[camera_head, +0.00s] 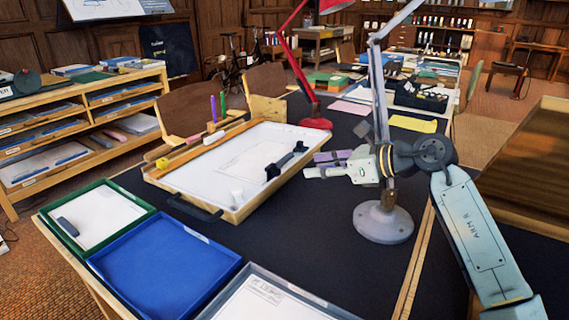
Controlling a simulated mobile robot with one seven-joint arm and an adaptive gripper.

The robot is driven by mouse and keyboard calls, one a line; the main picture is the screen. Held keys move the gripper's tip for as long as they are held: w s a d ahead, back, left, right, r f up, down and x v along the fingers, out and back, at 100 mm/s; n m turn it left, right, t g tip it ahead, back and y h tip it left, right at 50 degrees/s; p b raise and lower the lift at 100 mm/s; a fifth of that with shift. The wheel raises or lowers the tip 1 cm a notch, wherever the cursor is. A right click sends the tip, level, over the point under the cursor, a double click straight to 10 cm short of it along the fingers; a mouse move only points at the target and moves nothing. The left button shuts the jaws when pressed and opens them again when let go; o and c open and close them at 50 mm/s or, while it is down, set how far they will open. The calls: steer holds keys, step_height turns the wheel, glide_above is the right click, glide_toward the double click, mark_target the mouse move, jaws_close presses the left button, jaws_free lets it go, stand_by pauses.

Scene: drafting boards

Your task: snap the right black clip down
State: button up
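A white drafting board (225,183) in a wooden frame lies on the dark table. A black clip with two dark blocks and a grey bar (287,160) lies at an angle near the board's right edge. Whether it is up or down is too small to tell. My gripper (310,168) reaches in from the right, just right of the clip and apart from it in the picture. A pale finger and a purple part above it show, but I cannot tell whether the fingers are open or shut. No other board clip is clearly visible.
A lamp with a round grey base (383,222) stands beside my gripper, and a red lamp (315,123) stands behind the board. A green tray (62,247), a blue tray (165,265) and a grey tray (262,268) lie in front. Bare dark tabletop (320,235) shows between.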

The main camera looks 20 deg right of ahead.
mark_target(280, 170)
steer(key=p+x, duration=0.2)
steer(key=x, duration=0.8)
steer(key=shift+w+a, duration=0.1)
steer(key=shift+a, duration=0.15)
steer(key=shift+c, duration=0.6)
jaws_close()
